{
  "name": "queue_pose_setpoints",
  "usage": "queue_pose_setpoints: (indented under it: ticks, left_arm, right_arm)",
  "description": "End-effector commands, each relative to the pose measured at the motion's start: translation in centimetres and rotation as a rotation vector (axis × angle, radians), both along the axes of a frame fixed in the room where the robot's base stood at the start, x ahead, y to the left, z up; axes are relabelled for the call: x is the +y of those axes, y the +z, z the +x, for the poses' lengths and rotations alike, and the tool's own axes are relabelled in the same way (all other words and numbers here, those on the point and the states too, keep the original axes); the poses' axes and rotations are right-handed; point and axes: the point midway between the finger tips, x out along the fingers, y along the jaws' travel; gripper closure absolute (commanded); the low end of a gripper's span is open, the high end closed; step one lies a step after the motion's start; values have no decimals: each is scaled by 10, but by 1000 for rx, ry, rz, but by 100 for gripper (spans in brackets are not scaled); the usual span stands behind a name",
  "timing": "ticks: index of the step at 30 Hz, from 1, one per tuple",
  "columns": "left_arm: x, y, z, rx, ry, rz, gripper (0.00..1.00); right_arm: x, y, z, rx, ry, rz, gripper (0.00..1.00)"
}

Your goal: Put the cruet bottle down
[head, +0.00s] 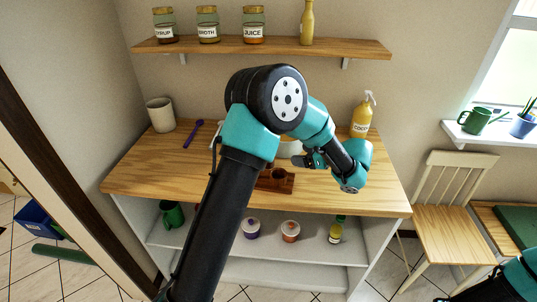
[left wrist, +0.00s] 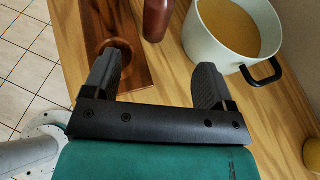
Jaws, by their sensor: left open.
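My left gripper (head: 312,160) is over the worktop beside a brown wooden holder (head: 280,186). In the left wrist view its two fingers (left wrist: 157,66) are spread wide with nothing between them. The wooden holder (left wrist: 130,85) lies by the left finger and has a round recess. A reddish-brown bottle (left wrist: 157,18), which may be the cruet bottle, stands beyond the fingertips by the holder's right edge, apart from the gripper. Its top is cut off by the frame. I cannot tell whether it touches the holder. My left arm hides much of this area in the head view.
A white pot (left wrist: 210,40) of yellow-brown liquid, with a dark handle, stands right of the bottle. A yellow bottle (head: 361,120) is at the back right of the worktop (head: 140,172). A cream mug (head: 160,114) and purple spoon (head: 193,134) are left. The front left worktop is clear.

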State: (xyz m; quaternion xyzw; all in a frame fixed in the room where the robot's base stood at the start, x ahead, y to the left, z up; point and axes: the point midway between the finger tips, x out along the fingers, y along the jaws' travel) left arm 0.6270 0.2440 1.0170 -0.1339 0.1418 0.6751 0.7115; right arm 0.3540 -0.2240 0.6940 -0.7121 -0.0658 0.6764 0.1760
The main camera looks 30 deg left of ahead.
Motion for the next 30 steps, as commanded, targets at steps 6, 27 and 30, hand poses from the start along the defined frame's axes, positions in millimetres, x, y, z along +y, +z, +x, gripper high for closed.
queue_pose_setpoints:
  ticks: [6,27,30]
  left_arm:
    - [36,-15,1,1,3,0,22]
    - [88,-36,4,-1,1,0,22]
    - [90,-37,4,-1,1,0,22]
  right_arm:
    - [0,0,0,0,0,0,57]
    - [0,0,0,0,0,0,57]
    - [0,0,0,0,0,0,57]
